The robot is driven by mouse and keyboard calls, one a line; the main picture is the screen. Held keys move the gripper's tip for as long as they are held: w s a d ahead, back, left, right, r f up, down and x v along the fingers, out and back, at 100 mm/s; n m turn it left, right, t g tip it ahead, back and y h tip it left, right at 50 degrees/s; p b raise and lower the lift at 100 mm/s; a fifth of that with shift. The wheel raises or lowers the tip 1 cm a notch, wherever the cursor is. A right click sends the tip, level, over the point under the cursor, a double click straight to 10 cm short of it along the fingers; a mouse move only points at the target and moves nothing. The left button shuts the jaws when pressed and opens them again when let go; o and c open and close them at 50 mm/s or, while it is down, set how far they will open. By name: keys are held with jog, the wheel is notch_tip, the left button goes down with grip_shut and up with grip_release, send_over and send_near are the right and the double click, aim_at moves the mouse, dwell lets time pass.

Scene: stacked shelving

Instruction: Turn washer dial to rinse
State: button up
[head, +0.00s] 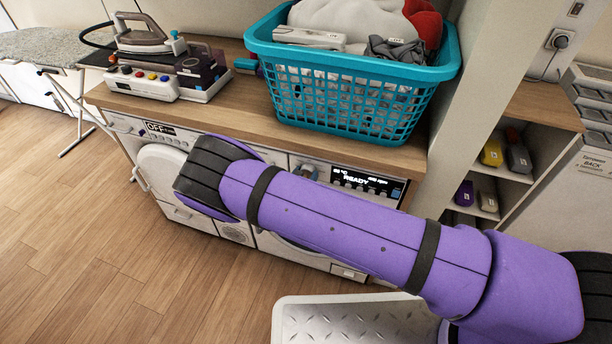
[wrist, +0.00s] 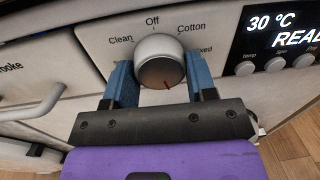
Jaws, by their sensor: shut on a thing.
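The washer dial (wrist: 160,58) is a round silver-grey knob on the washer's white panel. The labels Clean, Off, Cotton and a partly covered "...xed" stand around its upper side. A red mark on the dial points downward in the wrist view. My gripper (wrist: 160,70) has its two blue fingers on either side of the dial, shut on it. No rinse label is visible; the panel below the dial is hidden by my gripper. The washer display (wrist: 286,32) reads 30 °C and READY. It also shows in the head view (head: 368,184), where my purple arm covers much of the washer.
A teal laundry basket (head: 340,98) and an iron station (head: 150,82) stand on the wooden counter (head: 236,115) above. A second machine with an OFF display (head: 160,130) is on the left. Small round buttons (wrist: 275,65) sit right of the dial.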

jog(key=m, duration=1.1)
jog(key=shift+a+g+y, duration=0.1)
jog(key=shift+g+y, duration=0.2)
jog(key=shift+m, duration=0.3)
jog(key=o, duration=0.9)
jog(key=shift+r, duration=0.1)
jog(key=v, duration=1.1)
jog(key=shift+w, duration=0.1)
